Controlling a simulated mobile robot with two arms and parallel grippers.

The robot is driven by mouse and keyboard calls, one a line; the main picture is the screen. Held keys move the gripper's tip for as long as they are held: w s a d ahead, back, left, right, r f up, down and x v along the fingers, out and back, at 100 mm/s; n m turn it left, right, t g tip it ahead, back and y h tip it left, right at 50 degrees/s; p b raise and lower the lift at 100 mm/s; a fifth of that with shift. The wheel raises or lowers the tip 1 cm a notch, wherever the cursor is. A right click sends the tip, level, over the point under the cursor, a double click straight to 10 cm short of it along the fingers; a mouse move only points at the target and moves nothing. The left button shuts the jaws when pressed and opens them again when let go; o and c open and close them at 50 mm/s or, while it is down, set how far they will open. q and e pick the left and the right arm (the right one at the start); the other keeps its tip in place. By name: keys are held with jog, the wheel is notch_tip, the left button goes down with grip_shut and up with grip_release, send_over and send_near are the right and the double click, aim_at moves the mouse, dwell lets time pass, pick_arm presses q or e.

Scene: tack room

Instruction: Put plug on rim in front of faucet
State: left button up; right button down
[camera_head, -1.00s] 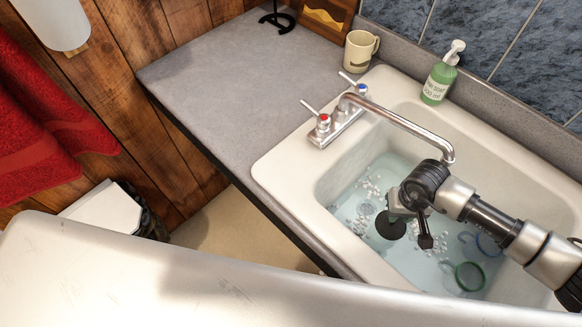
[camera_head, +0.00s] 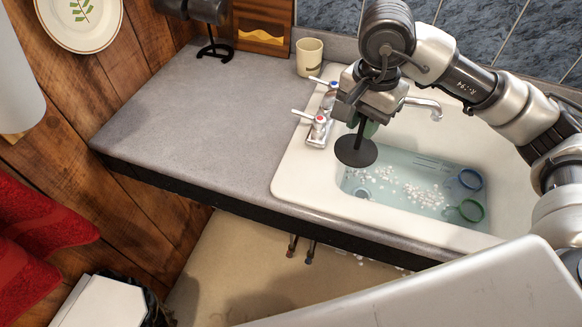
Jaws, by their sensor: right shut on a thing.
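A black round plug (camera_head: 356,151) with a short stem hangs from my right gripper (camera_head: 364,120), which is shut on it. The plug is above the near-left part of the sink, and looks clear of the water. The white sink (camera_head: 300,175) has a pale rim around a basin of water. My right gripper and arm hide the middle of the faucet. My left gripper is not in view.
A green ring (camera_head: 471,211), a blue ring (camera_head: 470,180) and many white bits (camera_head: 415,193) lie in the water. A beige mug (camera_head: 309,58) stands at the back of the grey counter (camera_head: 205,115), which is largely clear.

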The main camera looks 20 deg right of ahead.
jog(key=w+a+f+p, duration=0.1)
jog(key=a+f+p, duration=0.1)
jog(key=a+f, duration=0.1)
jog(key=w+a+f+p, duration=0.1)
jog(key=a+f, duration=0.2)
jog(key=w+a+f+p, duration=0.1)
jog(key=a+f+p, duration=0.1)
jog(key=a+f, duration=0.1)
jog(key=shift+a+f+p, duration=0.2)
jog(key=shift+p, duration=0.15)
jog(key=shift+f, duration=0.4)
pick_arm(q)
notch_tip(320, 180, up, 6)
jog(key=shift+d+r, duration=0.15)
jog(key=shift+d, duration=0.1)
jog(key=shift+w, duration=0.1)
pick_arm(e)
jog(key=shift+w, duration=0.1)
jog(key=shift+f, duration=0.15)
jog(key=c, duration=0.9)
grip_release()
jog(key=shift+c, duration=0.2)
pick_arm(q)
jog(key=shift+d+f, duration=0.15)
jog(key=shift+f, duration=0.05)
